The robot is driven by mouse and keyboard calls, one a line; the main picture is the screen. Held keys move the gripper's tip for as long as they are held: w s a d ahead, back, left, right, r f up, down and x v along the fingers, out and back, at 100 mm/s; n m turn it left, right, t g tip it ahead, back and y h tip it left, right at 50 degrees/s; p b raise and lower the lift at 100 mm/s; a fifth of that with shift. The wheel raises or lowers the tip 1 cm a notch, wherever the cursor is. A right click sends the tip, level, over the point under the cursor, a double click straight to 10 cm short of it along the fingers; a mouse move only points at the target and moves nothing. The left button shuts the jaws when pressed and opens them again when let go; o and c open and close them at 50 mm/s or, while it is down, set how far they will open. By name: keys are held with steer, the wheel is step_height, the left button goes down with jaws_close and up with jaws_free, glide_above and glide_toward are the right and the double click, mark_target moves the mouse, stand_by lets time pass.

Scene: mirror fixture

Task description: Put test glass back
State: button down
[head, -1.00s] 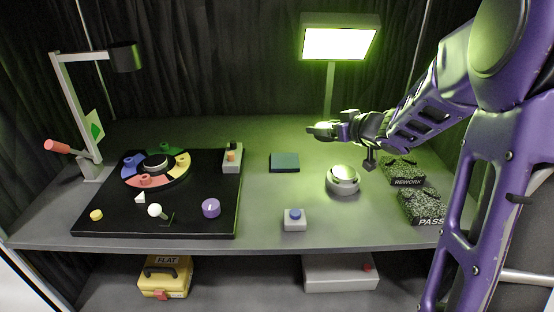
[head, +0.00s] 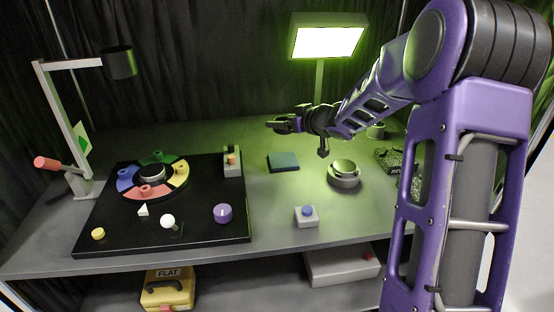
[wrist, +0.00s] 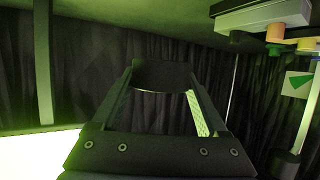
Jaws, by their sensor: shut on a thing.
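My gripper (head: 283,124) is in the air above the back of the bench, left of and below the bright light panel (head: 327,40). In the wrist view my gripper (wrist: 160,85) is shut on a dark, round-edged thing (wrist: 160,74), which looks to be the test glass. It sits between the two fingers and touches nothing else that I can see. In the head view it is small and dark at the fingertips, so its shape is unclear there. A flat dark teal pad (head: 284,162) lies on the bench below my gripper.
A shiny dome on a round base (head: 345,174) and a blue-button box (head: 306,215) stand in front. A black board (head: 120,230) with a coloured wheel (head: 153,175) lies left. A lamp stand (head: 58,120) stands far left. Patterned trays (head: 390,161) are partly behind my arm.

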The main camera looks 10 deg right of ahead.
mark_target(283, 158)
step_height(283, 158, down, 10)
steer(key=b, duration=0.4)
jaws_free()
steer(key=shift+f, duration=0.15)
steer(key=shift+r, duration=0.2)
steer(key=p+v, duration=0.2)
steer(key=v, duration=1)
steer(key=shift+p, duration=0.3)
